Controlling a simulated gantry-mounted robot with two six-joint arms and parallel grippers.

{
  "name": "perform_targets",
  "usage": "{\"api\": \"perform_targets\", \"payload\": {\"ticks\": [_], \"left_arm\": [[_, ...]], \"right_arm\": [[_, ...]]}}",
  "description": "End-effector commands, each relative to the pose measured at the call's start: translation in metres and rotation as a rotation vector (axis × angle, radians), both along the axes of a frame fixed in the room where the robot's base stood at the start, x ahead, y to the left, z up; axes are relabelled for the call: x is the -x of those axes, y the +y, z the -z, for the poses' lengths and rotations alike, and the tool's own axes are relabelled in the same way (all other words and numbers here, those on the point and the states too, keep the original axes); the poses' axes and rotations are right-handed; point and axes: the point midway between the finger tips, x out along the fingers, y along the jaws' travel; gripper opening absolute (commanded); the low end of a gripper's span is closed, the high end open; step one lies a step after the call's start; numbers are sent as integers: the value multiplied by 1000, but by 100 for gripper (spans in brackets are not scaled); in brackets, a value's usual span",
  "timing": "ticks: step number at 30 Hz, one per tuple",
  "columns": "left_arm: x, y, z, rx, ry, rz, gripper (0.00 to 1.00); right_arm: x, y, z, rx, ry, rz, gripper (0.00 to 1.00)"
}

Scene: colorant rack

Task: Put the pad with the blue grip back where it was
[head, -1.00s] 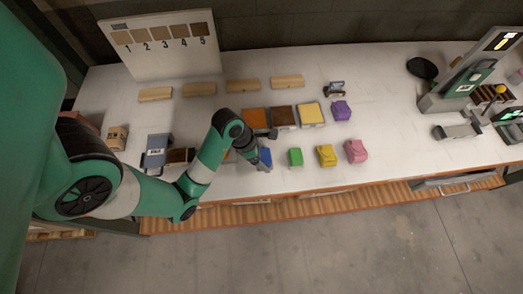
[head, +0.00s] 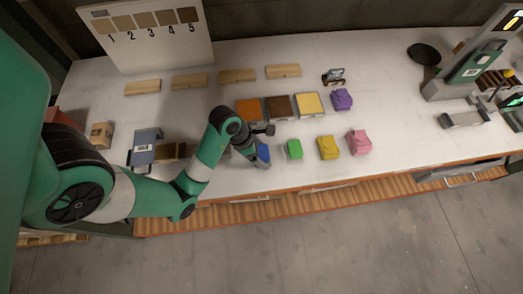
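The pad with the blue grip (head: 263,153) stands near the front edge of the white table, left of the pad with the green grip (head: 294,149). My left gripper (head: 257,156) is right at the blue pad, reaching down from the left. The arm and wrist hide part of the pad, and the fingers are too small to tell whether they are closed on it. My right gripper is not in view.
Pads with yellow (head: 328,147), pink (head: 359,142) and purple (head: 342,99) grips stand to the right. Orange (head: 247,111), brown (head: 279,107) and yellow (head: 309,104) trays lie behind. Wooden blocks (head: 238,75) line the back. The front right tabletop is clear.

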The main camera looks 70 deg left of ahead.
Motion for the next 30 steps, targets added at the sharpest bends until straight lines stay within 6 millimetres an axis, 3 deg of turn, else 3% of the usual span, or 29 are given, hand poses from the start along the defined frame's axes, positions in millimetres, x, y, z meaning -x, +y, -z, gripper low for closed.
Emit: {"api": "perform_targets", "payload": {"ticks": [11, 16, 21, 25, 30], "left_arm": [[1, 0, -8, -1, 0, -1, 100], [12, 2, -41, -2, -3, -2, 100], [29, 4, -84, 0, 1, -4, 100], [38, 5, -103, 0, 1, -3, 100], [45, 6, -115, 0, 0, -1, 100]], "right_arm": [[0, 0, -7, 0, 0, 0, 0], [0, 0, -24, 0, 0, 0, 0], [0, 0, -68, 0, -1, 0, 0], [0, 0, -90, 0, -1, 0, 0], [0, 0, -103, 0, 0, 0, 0]]}}
